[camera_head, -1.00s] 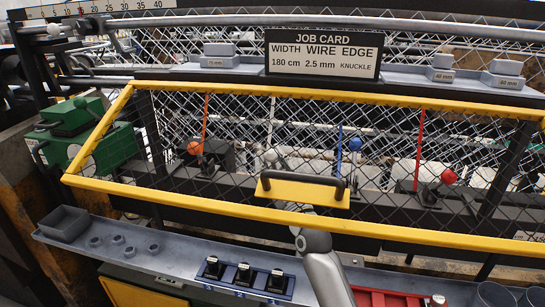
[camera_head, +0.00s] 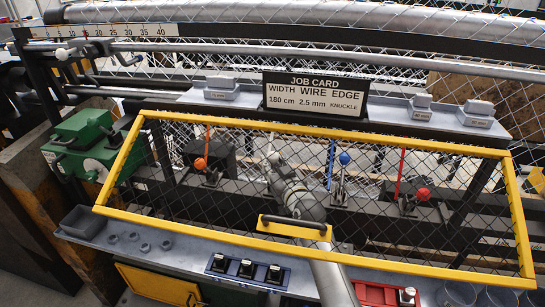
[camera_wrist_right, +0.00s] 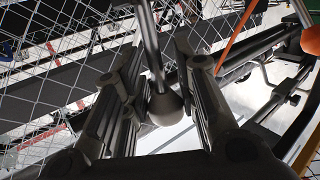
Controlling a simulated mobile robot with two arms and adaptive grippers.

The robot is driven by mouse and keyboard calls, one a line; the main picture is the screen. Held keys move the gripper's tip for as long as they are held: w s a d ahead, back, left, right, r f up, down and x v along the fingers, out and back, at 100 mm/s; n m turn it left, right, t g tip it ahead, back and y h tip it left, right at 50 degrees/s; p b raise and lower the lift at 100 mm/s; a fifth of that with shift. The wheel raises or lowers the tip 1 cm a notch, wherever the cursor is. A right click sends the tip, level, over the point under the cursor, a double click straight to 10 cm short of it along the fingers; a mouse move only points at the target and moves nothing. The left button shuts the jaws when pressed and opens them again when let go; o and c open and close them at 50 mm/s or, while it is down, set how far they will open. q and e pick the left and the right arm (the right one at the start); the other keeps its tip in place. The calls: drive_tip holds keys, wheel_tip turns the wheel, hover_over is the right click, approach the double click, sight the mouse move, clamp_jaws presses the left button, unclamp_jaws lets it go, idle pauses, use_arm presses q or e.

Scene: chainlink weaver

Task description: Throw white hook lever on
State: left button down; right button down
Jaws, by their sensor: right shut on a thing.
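The white hook lever (camera_head: 274,158) stands behind the mesh of the yellow-framed guard, between the orange-knobbed and blue-knobbed levers. My right gripper (camera_head: 276,166) is at this lever and partly covers it. In the right wrist view, the lever's round knob (camera_wrist_right: 165,108) and rod lie between the two fingers of my right gripper (camera_wrist_right: 160,75), which is shut on it. Its arm comes up from the bottom, past the guard's black handle (camera_head: 295,222). Mesh and arm hide the lever's base. My left gripper is not in view.
The orange-knobbed lever (camera_head: 200,163) is to the left; the blue-knobbed (camera_head: 345,158) and red-knobbed (camera_head: 423,194) levers are to the right. The yellow guard frame (camera_head: 190,221) surrounds this area. A job card (camera_head: 315,95) stands above. A green machine (camera_head: 85,140) is at the left.

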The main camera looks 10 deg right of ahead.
drive_tip(key=shift+w+g+p, duration=0.25)
drive_tip(key=shift+g+p, duration=0.05)
drive_tip(key=shift+p, duration=0.25)
drive_tip(key=shift+d, duration=0.1)
drive_tip(key=c, duration=1.1)
unclamp_jaws()
drive_tip(key=shift+v, duration=3.7)
drive_tip(key=shift+c, duration=0.4)
